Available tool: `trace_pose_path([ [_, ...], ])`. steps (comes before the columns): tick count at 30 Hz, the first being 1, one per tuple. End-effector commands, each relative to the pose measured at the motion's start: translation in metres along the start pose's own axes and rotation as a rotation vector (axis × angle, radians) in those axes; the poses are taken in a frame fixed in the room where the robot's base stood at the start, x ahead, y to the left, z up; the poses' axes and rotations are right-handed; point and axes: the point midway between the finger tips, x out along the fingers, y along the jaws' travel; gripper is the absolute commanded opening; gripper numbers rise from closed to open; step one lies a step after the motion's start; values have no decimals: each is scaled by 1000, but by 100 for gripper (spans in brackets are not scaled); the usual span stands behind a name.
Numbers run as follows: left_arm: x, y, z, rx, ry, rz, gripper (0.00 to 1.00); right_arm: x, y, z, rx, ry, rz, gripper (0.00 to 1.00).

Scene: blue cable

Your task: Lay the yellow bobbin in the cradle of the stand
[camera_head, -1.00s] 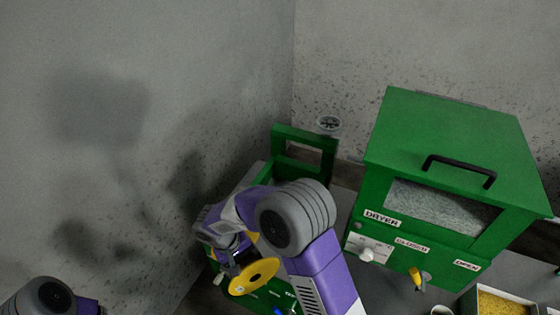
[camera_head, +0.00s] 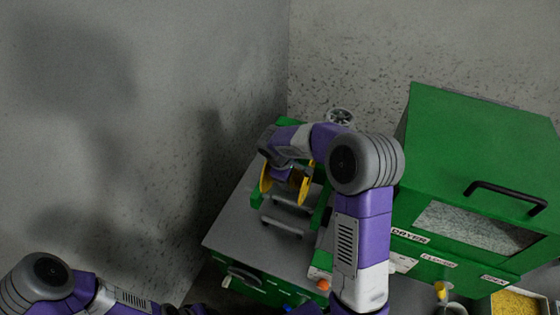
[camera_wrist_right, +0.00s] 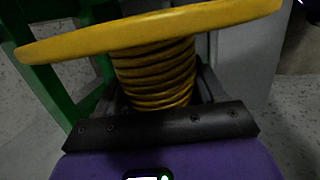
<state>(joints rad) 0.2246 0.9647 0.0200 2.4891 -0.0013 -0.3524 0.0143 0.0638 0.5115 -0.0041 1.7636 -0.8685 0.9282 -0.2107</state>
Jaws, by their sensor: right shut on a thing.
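The yellow bobbin (camera_head: 305,189) is in my right gripper (camera_head: 285,175), above the grey tabletop at the left. In the right wrist view the bobbin (camera_wrist_right: 155,72) has a wide yellow flange and a wound core, and the dark fingers of my right gripper (camera_wrist_right: 160,88) are shut on either side of the core. The green stand (camera_head: 320,207) is partly hidden behind my right arm and the bobbin. I cannot make out its cradle, and the bobbin appears held rather than resting. My left gripper is out of view; only left arm links show at the lower left.
A green dryer box (camera_head: 480,150) with a black handle stands to the right, near my right arm. A tray of yellow pellets (camera_head: 515,303) is at the lower right. Grey bars (camera_head: 283,226) lie on the tabletop (camera_head: 235,222). Walls close in behind and left.

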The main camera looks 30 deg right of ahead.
Motion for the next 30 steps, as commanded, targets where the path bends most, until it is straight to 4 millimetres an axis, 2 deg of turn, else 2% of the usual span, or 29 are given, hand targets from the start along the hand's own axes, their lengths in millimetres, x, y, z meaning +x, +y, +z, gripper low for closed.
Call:
trace_pose_path([
  [8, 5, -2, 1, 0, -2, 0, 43, 6, -1, -1, 0, 1, 2, 0],
  [24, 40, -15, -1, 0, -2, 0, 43, 53, -16, -8, 0, 1, 1, 0],
  [30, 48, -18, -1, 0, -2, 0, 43, 64, -19, -9, 0, 1, 2, 0],
])
